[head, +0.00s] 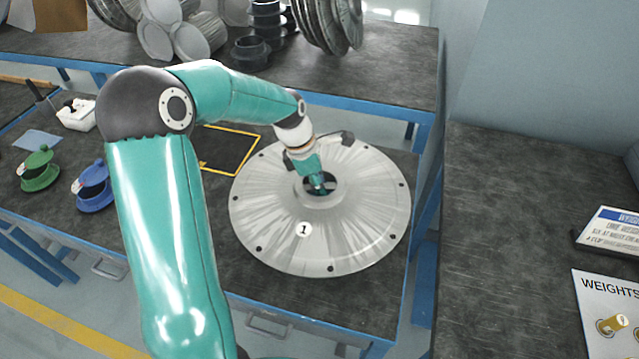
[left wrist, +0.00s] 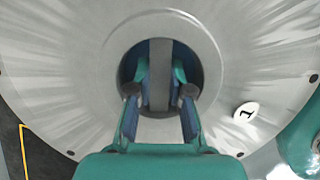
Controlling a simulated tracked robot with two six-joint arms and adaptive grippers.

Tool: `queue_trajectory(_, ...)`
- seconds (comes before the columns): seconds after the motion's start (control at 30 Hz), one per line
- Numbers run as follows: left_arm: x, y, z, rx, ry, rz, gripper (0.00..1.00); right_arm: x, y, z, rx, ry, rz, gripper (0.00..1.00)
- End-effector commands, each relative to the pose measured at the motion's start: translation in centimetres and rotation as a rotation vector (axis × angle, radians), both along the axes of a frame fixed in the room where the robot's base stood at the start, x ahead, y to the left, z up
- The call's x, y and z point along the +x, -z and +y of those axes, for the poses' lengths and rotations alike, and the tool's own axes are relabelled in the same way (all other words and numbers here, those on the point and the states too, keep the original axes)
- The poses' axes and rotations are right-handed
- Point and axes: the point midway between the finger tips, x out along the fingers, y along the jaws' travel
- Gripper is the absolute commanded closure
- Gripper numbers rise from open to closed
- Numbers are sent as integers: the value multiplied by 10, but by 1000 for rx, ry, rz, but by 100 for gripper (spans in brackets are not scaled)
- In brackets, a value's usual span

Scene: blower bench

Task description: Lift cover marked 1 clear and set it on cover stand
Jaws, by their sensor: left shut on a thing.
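The cover marked 1 (head: 360,230) is a large round pale metal disc with a central opening and small dark spots along its rim. Its white label "1" (head: 303,230) faces up. My left gripper (head: 320,186) reaches down into the opening from above. In the left wrist view, its fingers (left wrist: 160,88) are on either side of a grey bar that crosses the opening of the cover (left wrist: 60,75), shut on it. What lies under the cover is hidden, and I cannot tell whether it is raised. I cannot pick out the cover stand for certain. My right gripper is not in view.
A yellow-outlined square (head: 245,172) lies behind the cover, partly behind my arm. Green (head: 40,170) and blue (head: 93,188) flanged parts sit at left. A rear bench holds discs (head: 325,22). The right bench (head: 510,230) has clear room.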

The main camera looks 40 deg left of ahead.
Motion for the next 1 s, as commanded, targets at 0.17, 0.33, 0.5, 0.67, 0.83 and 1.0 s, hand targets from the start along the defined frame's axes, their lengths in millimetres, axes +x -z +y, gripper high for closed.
queue_trajectory(0.17, 1, 1, 1, 2, -1, -5, 100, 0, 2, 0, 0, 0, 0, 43)
queue_trajectory(0.33, 1, 3, 1, 2, -1, -5, 100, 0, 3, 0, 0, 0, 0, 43)
queue_trajectory(0.5, 1, 5, 1, 2, -1, -5, 100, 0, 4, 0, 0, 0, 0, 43)
queue_trajectory(0.67, 1, 7, 1, 2, -1, -5, 100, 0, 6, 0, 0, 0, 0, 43)
queue_trajectory(0.83, 1, 9, 1, 2, -1, -5, 100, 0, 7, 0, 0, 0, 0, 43)
queue_trajectory(1.0, 1, 9, 1, 2, -1, -5, 61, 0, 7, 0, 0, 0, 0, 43)
